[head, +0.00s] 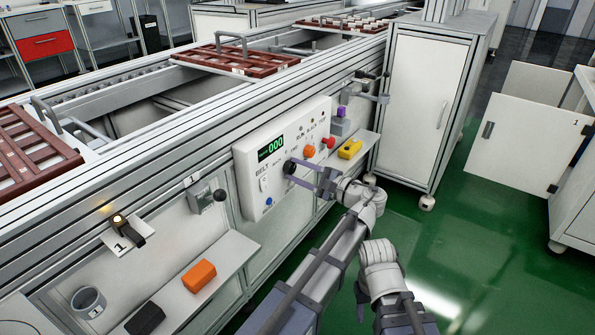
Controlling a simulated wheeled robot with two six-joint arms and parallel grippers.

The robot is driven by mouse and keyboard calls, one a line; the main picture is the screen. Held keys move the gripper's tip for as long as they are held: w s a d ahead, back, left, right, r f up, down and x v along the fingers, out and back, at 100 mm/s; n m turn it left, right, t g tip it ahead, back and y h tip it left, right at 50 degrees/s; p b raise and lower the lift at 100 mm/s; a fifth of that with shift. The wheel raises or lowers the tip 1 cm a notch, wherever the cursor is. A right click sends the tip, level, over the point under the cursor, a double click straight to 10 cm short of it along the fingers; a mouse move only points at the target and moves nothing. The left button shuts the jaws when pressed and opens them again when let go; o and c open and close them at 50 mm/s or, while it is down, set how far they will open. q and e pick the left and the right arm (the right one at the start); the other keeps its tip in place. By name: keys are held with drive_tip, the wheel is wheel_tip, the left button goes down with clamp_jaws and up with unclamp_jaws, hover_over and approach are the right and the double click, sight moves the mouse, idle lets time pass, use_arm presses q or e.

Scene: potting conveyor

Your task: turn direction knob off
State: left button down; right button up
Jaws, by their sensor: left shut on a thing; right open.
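A white control panel (283,165) is on the side of the conveyor, with a green display reading 000. A black knob (290,167) sticks out near the panel's middle; its label is too small to read. My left gripper (298,173) reaches in from the right, with its fingers shut on the black knob. The knob's pointer direction cannot be made out. My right gripper (362,300) is low at the bottom, away from the panel and open, with its fingers partly hidden by my arm.
The panel also carries an orange knob (309,152), a red button (328,142) and a white switch (264,184). A yellow box (350,149) lies on a shelf to the right. A white cabinet (428,100) stands beyond.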

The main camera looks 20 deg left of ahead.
use_arm(q)
drive_tip(key=shift+n, duration=0.3)
drive_tip(key=n, duration=0.4)
drive_tip(key=shift+f+n, duration=0.1)
drive_tip(key=shift+n, duration=2)
drive_tip(key=shift+c, duration=1.9)
unclamp_jaws()
drive_tip(key=shift+d, duration=0.1)
